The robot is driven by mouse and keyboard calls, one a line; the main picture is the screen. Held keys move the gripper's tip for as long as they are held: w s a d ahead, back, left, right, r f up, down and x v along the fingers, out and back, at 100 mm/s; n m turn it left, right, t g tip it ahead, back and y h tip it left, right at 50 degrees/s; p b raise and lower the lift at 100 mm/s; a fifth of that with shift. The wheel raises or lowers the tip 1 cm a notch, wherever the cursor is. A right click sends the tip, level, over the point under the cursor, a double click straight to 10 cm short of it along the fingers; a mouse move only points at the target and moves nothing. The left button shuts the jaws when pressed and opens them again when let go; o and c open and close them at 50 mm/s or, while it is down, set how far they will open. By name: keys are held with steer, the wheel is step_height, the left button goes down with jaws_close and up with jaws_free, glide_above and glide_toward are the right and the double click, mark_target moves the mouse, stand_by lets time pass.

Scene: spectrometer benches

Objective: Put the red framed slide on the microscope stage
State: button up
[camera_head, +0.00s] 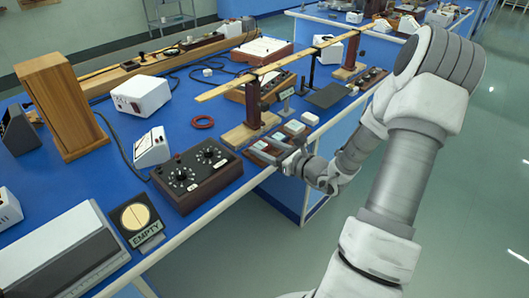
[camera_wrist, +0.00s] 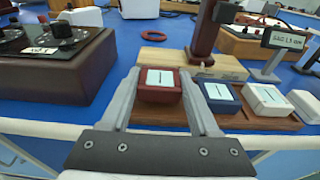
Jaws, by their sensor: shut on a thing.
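The red framed slide (camera_wrist: 158,85) has a pale face with a dark line and sits between my fingertips in the wrist view. My gripper (camera_wrist: 158,92) is shut on it at the left end of a brown wooden rack (camera_wrist: 250,117). I cannot tell whether the slide still touches the rack. In the head view my gripper (camera_head: 282,158) is at the bench's front edge, and the arm partly hides the rack. I cannot make out a microscope stage for certain; a round yellow disc with an "EMPTY" sign (camera_head: 146,233) stands at front left.
A blue framed slide (camera_wrist: 219,96) and a white one (camera_wrist: 267,99) stand close to the right of my gripper. A dark knob box (camera_head: 197,174) stands on the left. A wooden post (camera_head: 253,103) rises behind. A red ring (camera_head: 203,122) lies on open blue bench top.

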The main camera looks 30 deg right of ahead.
steer(key=shift+f, duration=0.45)
steer(key=shift+f, duration=0.2)
steer(key=o, duration=1.4)
steer(key=shift+c, duration=0.2)
